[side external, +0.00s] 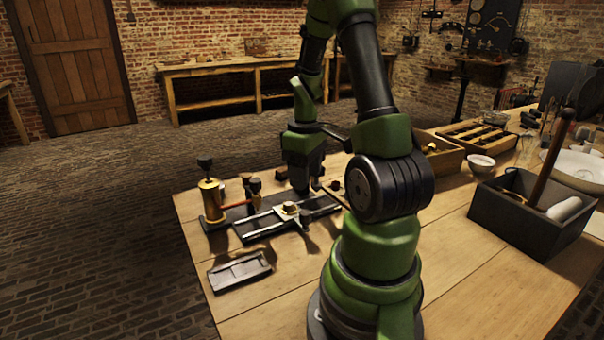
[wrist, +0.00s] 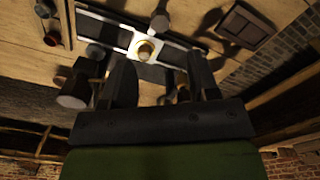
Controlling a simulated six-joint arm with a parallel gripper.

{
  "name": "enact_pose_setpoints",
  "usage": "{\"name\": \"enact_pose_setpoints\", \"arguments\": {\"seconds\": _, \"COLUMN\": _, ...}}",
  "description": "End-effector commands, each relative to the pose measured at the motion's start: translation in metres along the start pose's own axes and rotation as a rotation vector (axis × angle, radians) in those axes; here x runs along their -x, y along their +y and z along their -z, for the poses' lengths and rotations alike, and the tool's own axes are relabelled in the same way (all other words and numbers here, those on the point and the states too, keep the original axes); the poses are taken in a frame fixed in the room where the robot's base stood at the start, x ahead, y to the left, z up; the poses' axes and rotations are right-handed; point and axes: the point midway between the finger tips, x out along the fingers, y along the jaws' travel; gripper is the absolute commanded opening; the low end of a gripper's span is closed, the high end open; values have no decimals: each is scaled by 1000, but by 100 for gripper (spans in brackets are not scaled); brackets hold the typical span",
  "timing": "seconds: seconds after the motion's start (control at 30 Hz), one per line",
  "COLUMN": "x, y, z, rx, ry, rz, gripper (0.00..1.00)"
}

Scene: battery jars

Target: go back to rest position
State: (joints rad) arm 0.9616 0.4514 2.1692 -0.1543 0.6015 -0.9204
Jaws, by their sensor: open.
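My gripper (side external: 303,178) points down over the far left part of the wooden table, above the dark slide apparatus (side external: 262,226) with metal rails. In the wrist view, the two black fingers of my gripper (wrist: 160,72) are spread apart, with nothing held between them. A round brass-topped knob (wrist: 145,50) on the apparatus shows beyond the fingertips; it also shows in the side view (side external: 290,208). Whether the fingers touch anything below is hard to tell, as the side view shows their tips small and dark.
A brass cylinder device (side external: 211,200) stands at the left table edge. A shallow dark tray (side external: 240,271) lies in front.

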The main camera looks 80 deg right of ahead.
Motion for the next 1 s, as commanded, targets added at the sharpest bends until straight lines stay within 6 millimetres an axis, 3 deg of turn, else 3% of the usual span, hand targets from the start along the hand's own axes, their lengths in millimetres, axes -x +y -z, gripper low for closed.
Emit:
{"name": "enact_pose_setpoints", "arguments": {"seconds": 0.23, "x": 2, "y": -2, "z": 1, "rx": -1, "ry": 4, "rz": -3, "gripper": 55}}
{"name": "enact_pose_setpoints", "arguments": {"seconds": 0.37, "x": 22, "y": -18, "z": 13, "rx": -10, "ry": 48, "rz": -26, "gripper": 55}}
{"name": "enact_pose_setpoints", "arguments": {"seconds": 0.5, "x": 65, "y": -63, "z": 30, "rx": -40, "ry": 163, "rz": -51, "gripper": 55}}
{"name": "enact_pose_setpoints", "arguments": {"seconds": 0.63, "x": 106, "y": -117, "z": 30, "rx": -75, "ry": 297, "rz": -21, "gripper": 55}}
{"name": "enact_pose_setpoints", "arguments": {"seconds": 0.8, "x": 144, "y": -180, "z": 4, "rx": -114, "ry": 450, "rz": 99, "gripper": 55}}
{"name": "enact_pose_setpoints", "arguments": {"seconds": 1.0, "x": 165, "y": -221, "z": -34, "rx": -141, "ry": 538, "rz": 268, "gripper": 55}}
